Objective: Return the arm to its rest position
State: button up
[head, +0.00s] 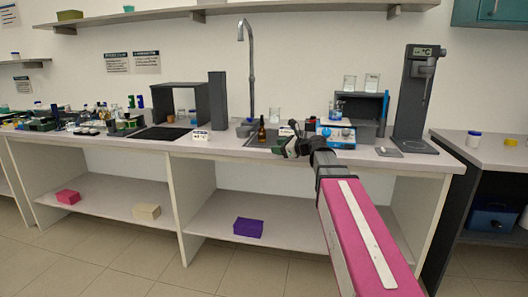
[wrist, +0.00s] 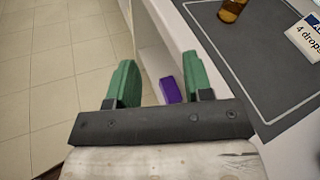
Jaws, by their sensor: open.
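My gripper (head: 291,147) is at the end of my outstretched arm, in front of the bench's front edge in the head view. In the wrist view my gripper (wrist: 162,85) has its two green fingers apart, with nothing between them but the view down to the shelf and floor. A brown bottle (head: 262,131) stands on the bench just beyond my gripper; it also shows in the wrist view (wrist: 232,8) on a dark grey mat (wrist: 250,60). The bottle is apart from the fingers.
The bench (head: 225,148) runs across the head view. A blue-white device (head: 337,138), a dark stand (head: 413,100) and a faucet (head: 250,75) are behind or beside my gripper. A purple box (head: 248,228) lies on the lower shelf. The floor in front is clear.

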jog(key=s+d+f+n+g+h, duration=0.25)
jog(key=s+f+n, duration=0.25)
jog(key=f, duration=0.6)
jog(key=s+d+f+n+g+h, duration=0.1)
jog(key=s+f+n+g+h, duration=0.25)
jog(key=f, duration=0.75)
jog(key=s+d+f+n+g+h, duration=0.1)
jog(key=s+d+f+n+h, duration=0.2)
jog(key=s+f+n, duration=0.3)
jog(key=s+d+f+n+g+h, duration=0.2)
jog(key=s+d+f+n+h, duration=0.2)
jog(key=s+f, duration=0.5)
jog(key=d+f+n, duration=0.1)
jog(key=d+n, duration=0.1)
jog(key=n, duration=0.1)
jog(key=shift+s, duration=0.2)
